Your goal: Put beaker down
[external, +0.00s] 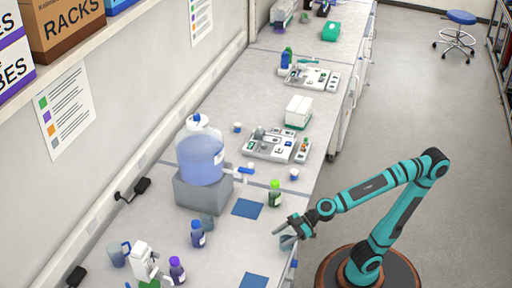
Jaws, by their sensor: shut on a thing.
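My gripper (284,233) reaches in from the right over the front edge of the lab bench (222,258). It is shut on a small greyish-blue beaker (288,242), which shows just below the fingers. The beaker is small and partly covered by the fingers, and I cannot tell whether it touches the bench top. A blue square mat (247,208) lies on the bench to the left of and behind the gripper. A second blue mat (254,281) lies nearer the camera at the bottom edge.
A green-capped bottle (275,196) stands just behind my gripper. A large blue carboy (201,158) sits on a grey block (203,193). Blue-capped (198,236) and purple-capped (177,270) bottles stand to the left. Bare bench lies between the mats.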

